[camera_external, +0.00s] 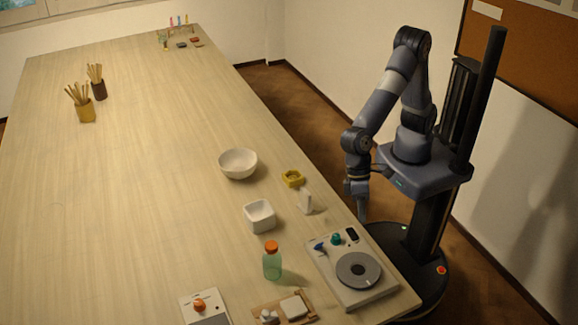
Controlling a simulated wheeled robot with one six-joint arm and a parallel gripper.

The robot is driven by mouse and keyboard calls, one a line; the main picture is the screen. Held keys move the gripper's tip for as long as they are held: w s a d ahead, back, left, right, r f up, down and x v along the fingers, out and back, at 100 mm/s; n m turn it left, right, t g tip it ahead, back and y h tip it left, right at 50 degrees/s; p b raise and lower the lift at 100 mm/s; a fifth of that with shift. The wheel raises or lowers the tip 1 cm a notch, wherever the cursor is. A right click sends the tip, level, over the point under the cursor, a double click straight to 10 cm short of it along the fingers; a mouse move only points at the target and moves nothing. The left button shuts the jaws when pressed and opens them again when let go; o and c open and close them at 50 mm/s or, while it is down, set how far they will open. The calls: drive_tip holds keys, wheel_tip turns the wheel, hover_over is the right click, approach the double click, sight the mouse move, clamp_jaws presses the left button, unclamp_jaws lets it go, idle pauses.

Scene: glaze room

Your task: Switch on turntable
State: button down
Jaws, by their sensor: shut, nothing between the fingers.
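The turntable (325,271) is a pale flat box at the near right corner of the table. My gripper (362,214) is shut and empty, pointing down beside the table's right edge. It is beyond the turntable's far edge in the picture and apart from it.
A white upright object (305,202), a yellow object (293,178), a white square bowl (260,217) and a round bowl (238,164) stand beyond the turntable. A green bottle (272,264) with an orange cap stands left of it. The table's left middle is clear.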

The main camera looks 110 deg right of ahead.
drive_tip(key=shift+w+d+r+m+t+y+p, duration=0.1)
drive_tip(key=shift+w+r+m+t+y+p, duration=0.2)
drive_tip(key=shift+r+m, duration=0.55)
drive_tip(key=shift+w+d+r+m+t+y+p, duration=0.1)
drive_tip(key=shift+r+m+t+y, duration=0.35)
drive_tip(key=shift+m, duration=0.85)
drive_tip(key=shift+w+d+r+m+t+y+p, duration=0.15)
drive_tip(key=shift+r+m+t+y, duration=0.35)
drive_tip(key=shift+m, duration=0.55)
drive_tip(key=b, duration=0.8)
approach(353, 238)
drive_tip(key=x, duration=0.5)
drive_tip(key=shift+w+a+r, duration=0.1)
drive_tip(key=shift+a+r, duration=0.15)
drive_tip(key=shift+f+b, duration=0.4)
